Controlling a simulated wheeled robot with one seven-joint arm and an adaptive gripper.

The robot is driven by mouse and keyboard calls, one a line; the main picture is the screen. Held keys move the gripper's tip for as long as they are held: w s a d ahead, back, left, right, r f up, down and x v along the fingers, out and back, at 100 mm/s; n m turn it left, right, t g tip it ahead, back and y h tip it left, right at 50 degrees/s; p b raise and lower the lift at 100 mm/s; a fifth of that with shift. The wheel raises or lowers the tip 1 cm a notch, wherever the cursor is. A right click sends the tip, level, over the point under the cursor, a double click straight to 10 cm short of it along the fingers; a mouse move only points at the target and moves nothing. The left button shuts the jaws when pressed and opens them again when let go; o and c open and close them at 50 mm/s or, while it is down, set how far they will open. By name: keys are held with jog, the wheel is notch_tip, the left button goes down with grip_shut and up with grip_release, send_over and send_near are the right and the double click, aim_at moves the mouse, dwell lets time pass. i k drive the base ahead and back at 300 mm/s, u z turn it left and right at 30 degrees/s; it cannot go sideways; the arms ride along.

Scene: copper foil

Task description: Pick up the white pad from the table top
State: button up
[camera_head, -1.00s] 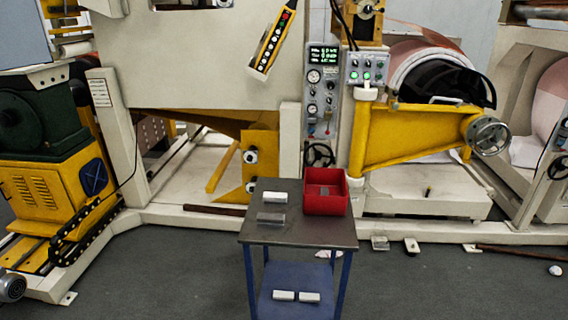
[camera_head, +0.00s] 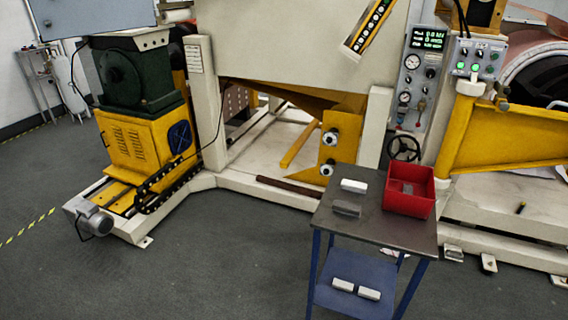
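The white pad (camera_head: 354,186) lies flat on the dark table top (camera_head: 389,231), near its back left edge. A grey pad (camera_head: 346,208) lies just in front of it, apart from it. My gripper is not in view.
A red bin (camera_head: 408,190) stands on the table's back right, with something grey inside. Two white pads (camera_head: 355,289) lie on the blue lower shelf (camera_head: 335,300). A large machine (camera_head: 290,130) stands close behind the table. The floor (camera_head: 190,275) to the left is clear.

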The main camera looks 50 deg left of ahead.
aim_at(354, 186)
jog(key=u, duration=1.4)
